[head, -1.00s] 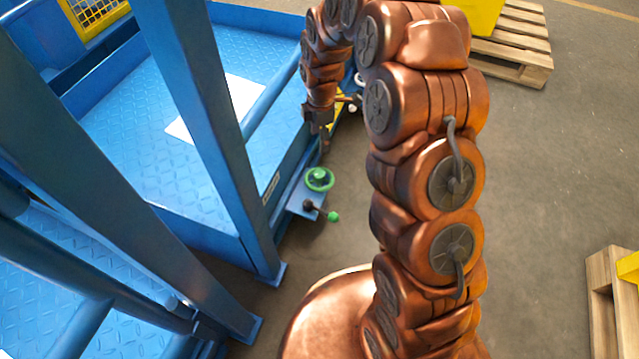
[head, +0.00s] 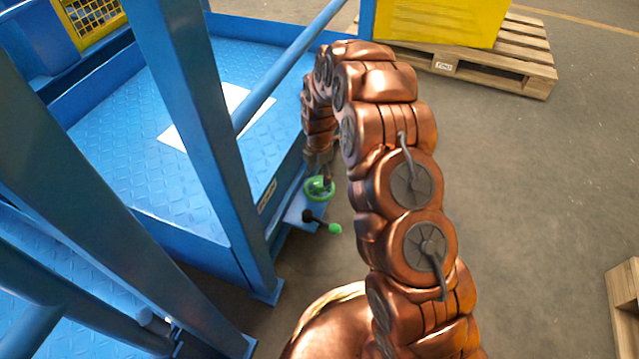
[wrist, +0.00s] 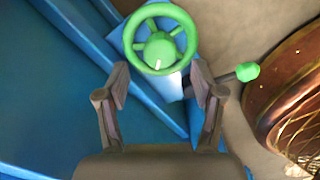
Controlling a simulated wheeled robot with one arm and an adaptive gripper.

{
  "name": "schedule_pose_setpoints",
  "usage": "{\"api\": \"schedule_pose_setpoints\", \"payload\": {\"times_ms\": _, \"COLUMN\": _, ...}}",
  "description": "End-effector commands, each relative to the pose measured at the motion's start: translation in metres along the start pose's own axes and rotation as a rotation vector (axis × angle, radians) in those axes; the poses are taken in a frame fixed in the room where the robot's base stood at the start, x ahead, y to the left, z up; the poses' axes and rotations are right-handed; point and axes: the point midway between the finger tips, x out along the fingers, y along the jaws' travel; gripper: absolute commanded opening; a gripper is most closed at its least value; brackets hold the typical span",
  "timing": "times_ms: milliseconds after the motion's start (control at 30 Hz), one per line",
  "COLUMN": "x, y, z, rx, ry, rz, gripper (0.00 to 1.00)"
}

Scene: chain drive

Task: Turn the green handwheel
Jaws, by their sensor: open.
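The green handwheel (head: 319,189) sits on a small blue bracket at the side of the blue platform. In the wrist view the handwheel (wrist: 159,50) shows its round rim, spokes and hub, with a small white mark on the hub. My gripper (wrist: 160,82) is open and empty. Its two fingers point at the wheel, one on each side below the hub in the picture. In the head view my gripper (head: 326,180) is just above the wheel and partly hides it. I cannot tell whether the fingers touch it.
A lever with a green knob (head: 334,228) stands on the same bracket (head: 296,213), close beside the wheel. Blue posts (head: 190,110) rise at the left. A yellow box on a wooden pallet (head: 500,68) stands at the back.

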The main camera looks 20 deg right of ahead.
Motion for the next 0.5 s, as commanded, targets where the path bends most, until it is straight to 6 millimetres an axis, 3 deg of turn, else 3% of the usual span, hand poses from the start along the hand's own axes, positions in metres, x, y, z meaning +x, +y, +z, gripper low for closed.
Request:
{"api": "schedule_pose_setpoints", "payload": {"times_ms": 200, "x": 0.035, "y": -0.001, "z": 0.0, "rx": 0.001, "ry": 0.001, "rz": -0.003, "gripper": 0.67}}
{"api": "schedule_pose_setpoints", "payload": {"times_ms": 500, "x": 0.044, "y": 0.0, "z": 0.0, "rx": 0.002, "ry": 0.0, "rz": -0.001, "gripper": 0.67}}
